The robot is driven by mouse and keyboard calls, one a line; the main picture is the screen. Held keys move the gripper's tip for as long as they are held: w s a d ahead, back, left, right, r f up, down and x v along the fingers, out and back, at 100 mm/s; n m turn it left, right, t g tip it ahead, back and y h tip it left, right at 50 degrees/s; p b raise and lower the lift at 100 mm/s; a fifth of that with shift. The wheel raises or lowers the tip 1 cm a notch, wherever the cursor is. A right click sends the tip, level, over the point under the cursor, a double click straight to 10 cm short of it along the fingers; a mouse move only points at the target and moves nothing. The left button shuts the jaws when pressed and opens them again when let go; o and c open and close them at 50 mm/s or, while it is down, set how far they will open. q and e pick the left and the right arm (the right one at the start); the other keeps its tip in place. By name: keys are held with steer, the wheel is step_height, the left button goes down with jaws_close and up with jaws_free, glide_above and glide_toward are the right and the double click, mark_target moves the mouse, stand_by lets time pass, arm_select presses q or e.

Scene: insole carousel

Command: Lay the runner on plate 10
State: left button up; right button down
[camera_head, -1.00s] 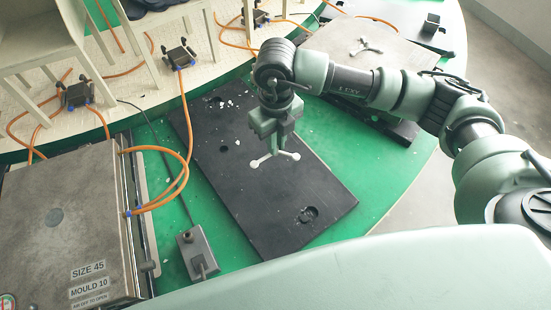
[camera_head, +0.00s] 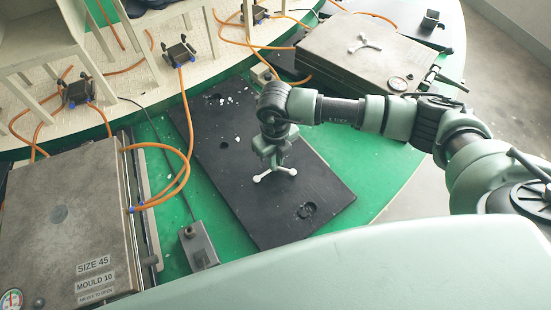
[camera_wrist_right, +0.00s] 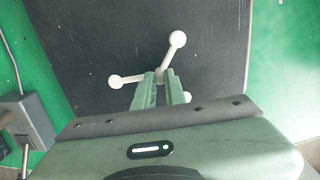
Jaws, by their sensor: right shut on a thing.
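The runner (camera_head: 282,171), a small white three-armed piece with round ends, is in my right gripper (camera_head: 272,163). A black plate (camera_head: 240,190) with round recesses lies below the runner. I cannot tell whether the runner touches it. The closed mould (camera_head: 60,230), labelled SIZE 45 MOULD 10, stands left of the black plate. My left gripper is not in view.
Another closed mould (camera_head: 350,62) at the back right carries a similar white runner (camera_head: 364,43). A grey switch box (camera_head: 198,246) with a cable sits on the green surface (camera_head: 170,170) left of the plate. Orange hoses (camera_head: 185,115) loop near the left mould. White chairs stand back left.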

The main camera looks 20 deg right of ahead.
steer(key=c, duration=1.9)
jaws_free()
steer(key=shift+f, duration=0.2)
steer(key=o, duration=0.4)
steer(key=shift+r, duration=0.1)
steer(key=shift+r, duration=0.1)
steer(key=shift+r, duration=0.2)
step_height(320, 180, up, 12)
steer(key=b, duration=0.2)
steer(key=shift+f+b, duration=0.15)
steer(key=shift+b, duration=0.15)
